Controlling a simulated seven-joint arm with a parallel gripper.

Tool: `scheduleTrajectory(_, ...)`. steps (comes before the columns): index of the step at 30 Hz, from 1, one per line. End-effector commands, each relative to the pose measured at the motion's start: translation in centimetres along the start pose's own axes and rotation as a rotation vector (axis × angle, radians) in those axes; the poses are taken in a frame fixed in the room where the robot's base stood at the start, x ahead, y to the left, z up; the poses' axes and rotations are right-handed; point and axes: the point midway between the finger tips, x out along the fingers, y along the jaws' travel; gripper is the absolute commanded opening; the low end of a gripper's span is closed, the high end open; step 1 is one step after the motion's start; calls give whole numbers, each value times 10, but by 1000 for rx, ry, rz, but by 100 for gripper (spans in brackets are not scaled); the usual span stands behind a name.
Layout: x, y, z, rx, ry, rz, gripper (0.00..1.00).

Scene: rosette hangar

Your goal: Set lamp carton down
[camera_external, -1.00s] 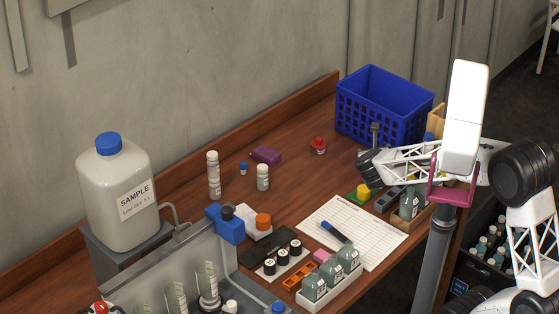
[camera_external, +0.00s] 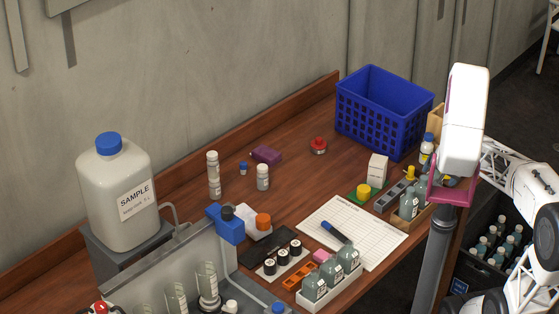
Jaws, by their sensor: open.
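A small white carton (camera_external: 377,170), which I take to be the lamp carton, stands upright on the brown workbench (camera_external: 318,185). It is just behind a yellow round piece on a green base (camera_external: 363,191) and in front of the blue crate. Nothing holds it. My arm comes in from the right edge, and its end passes behind a white upright housing (camera_external: 467,118). My gripper is hidden there, so I cannot see its fingers. It is clearly apart from the carton.
The blue crate (camera_external: 378,125) stands behind the carton. A grey tray (camera_external: 394,196) and a wooden holder with bottles (camera_external: 412,212) lie to its right. A paper sheet with a pen (camera_external: 350,235) lies in front.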

Motion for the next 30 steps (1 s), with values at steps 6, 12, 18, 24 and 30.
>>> scheduleTrajectory(6, -30, 59, 32, -308, -126, 174, 84)
scheduleTrajectory(12, -40, 79, 44, -410, -181, 230, 84)
scheduleTrajectory(18, -40, 80, 44, -416, -185, 233, 84)
scheduleTrajectory(24, -40, 80, 44, -414, -184, 232, 84)
scheduleTrajectory(30, -40, 79, 44, -414, -183, 232, 84)
